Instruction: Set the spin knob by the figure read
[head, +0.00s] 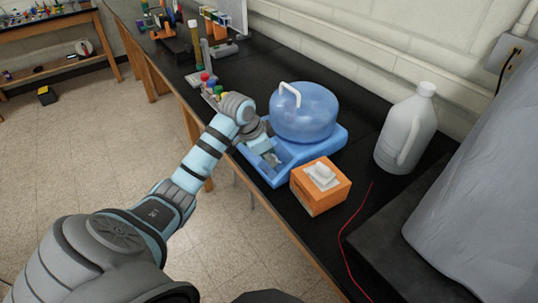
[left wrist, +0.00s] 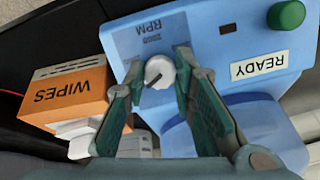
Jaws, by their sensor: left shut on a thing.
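A blue spin machine (head: 272,170) with a domed see-through blue lid (head: 305,115) stands on the black bench. Its front panel (left wrist: 218,62) fills much of the left wrist view. A white round knob (left wrist: 160,72) with a dark pointer line sits on the panel near an RPM label (left wrist: 148,29). Small figures by that label are too blurred to read surely. My left gripper (left wrist: 160,70) is shut on the knob, one green finger on each side. In the head view the arm hides the knob. My right gripper is not in view.
An orange wipes box (head: 320,188) stands close beside the machine. A white jug (head: 407,130) and a red cord (head: 352,225) are to the right. Several small coloured-capped bottles (head: 208,82) stand beyond the arm. The panel also has a green button (left wrist: 287,14) and a READY label (left wrist: 259,65).

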